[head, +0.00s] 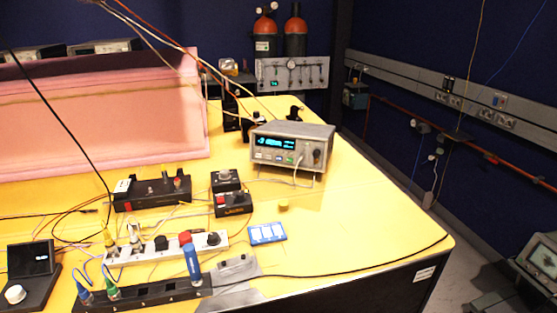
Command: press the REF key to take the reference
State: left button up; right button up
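A grey bench instrument (318,134) with a lit cyan display (275,143) stands on the yellow table, right of the middle. Neither of my grippers shows in the head view.
A pink foam enclosure (90,115) fills the back left of the yellow table (355,225). Black boxes (233,204), a white power strip (165,248), a blue-and-white box (266,233) and loose cables lie in front. The table's right side is mostly clear.

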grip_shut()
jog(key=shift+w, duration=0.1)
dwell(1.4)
